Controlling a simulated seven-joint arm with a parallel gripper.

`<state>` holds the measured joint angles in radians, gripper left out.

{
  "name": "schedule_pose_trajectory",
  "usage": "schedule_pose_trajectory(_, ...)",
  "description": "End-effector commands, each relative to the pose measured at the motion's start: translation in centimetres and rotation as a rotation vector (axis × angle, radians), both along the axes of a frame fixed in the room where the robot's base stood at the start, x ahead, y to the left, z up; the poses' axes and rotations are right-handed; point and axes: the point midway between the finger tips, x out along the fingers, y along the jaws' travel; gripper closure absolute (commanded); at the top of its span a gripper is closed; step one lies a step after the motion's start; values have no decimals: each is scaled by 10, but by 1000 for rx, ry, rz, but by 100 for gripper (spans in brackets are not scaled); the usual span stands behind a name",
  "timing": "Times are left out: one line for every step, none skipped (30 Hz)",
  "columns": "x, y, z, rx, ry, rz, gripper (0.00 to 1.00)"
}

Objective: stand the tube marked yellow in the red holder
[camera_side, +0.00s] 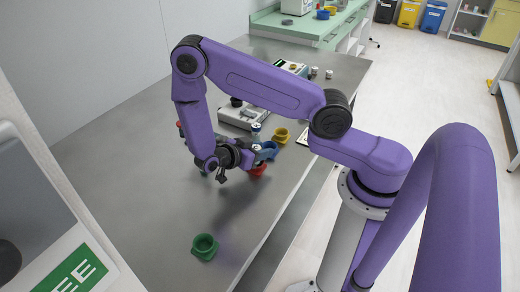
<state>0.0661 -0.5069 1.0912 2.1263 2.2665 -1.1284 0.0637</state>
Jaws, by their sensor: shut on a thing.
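The red holder (258,170) stands on the grey bench, partly hidden behind my gripper. My gripper (248,156) is low over the bench, at the left of the red and blue holders in the picture. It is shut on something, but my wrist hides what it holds. A pale tube with a dark band (256,129) shows upright just above and left of the blue holder (267,150); I cannot tell whether it stands in that holder or is held. No yellow mark can be made out on any tube.
A yellow holder (281,135) stands behind the blue one. A green holder (204,247) stands alone at the front. Instruments (241,115) and small white pots (314,71) are farther back. The bench (130,190) is clear at left; its right edge lies close to the holders.

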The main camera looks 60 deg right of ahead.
Motion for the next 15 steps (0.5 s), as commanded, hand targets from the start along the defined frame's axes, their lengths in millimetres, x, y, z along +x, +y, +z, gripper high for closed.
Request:
schedule_pose_trajectory(0, 0, -1, 0, 0, 0, 97)
schedule_pose_trajectory(0, 0, -2, 0, 0, 0, 97)
schedule_pose_trajectory(0, 0, -2, 0, 0, 0, 97)
schedule_pose_trajectory(0, 0, -3, 0, 0, 0, 97)
schedule_pose_trajectory(0, 0, -3, 0, 0, 0, 97)
schedule_pose_trajectory(0, 0, -4, 1, 0, 0, 97)
schedule_pose_trajectory(0, 0, -4, 1, -1, 1, 97)
schedule_pose_trajectory(0, 0, -5, 1, -2, 1, 97)
schedule_pose_trajectory(1, 0, -6, 1, -2, 1, 97)
schedule_pose_trajectory(1, 0, -6, 1, -1, 1, 97)
schedule_pose_trajectory(0, 0, -7, 1, -1, 1, 97)
schedule_pose_trajectory(0, 0, -7, 1, -1, 1, 97)
schedule_pose_trajectory(0, 0, -8, 1, -1, 1, 97)
schedule_pose_trajectory(0, 0, -8, 0, 0, 1, 97)
schedule_pose_trajectory(0, 0, -9, 0, 0, 1, 97)
